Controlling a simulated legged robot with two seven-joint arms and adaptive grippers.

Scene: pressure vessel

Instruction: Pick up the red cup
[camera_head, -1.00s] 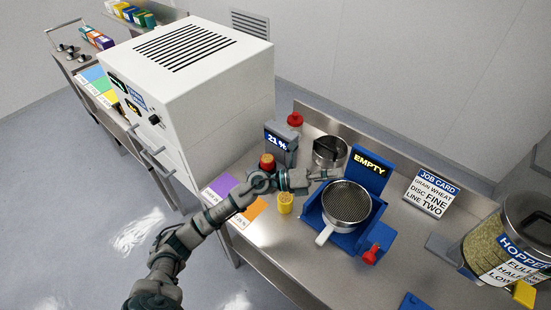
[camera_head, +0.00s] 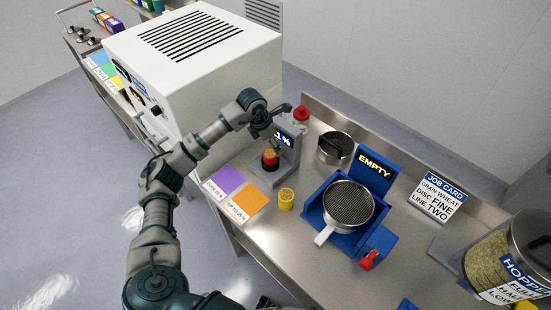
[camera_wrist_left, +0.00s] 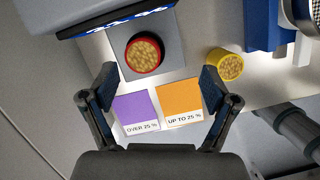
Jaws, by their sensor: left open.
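The red cup (camera_head: 270,160), filled with grain, stands upright on the grey base of the meter (camera_head: 289,140), in front of its display. It also shows in the left wrist view (camera_wrist_left: 144,56) from above, at the upper middle. My left gripper (camera_head: 280,110) is above the meter and the cup, apart from both. In the left wrist view its two fingers (camera_wrist_left: 158,80) are spread wide and empty. The cup appears beyond the fingertips, between them and slightly left. My right gripper is not in view.
A yellow cup of grain (camera_head: 286,200) stands right of the purple card (camera_head: 226,180) and orange card (camera_head: 249,202). A blue stand with a sieve (camera_head: 349,203) is farther right. A white cabinet (camera_head: 190,65) stands left. A metal pot (camera_head: 335,147) and red-topped bottle (camera_head: 301,117) stand behind.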

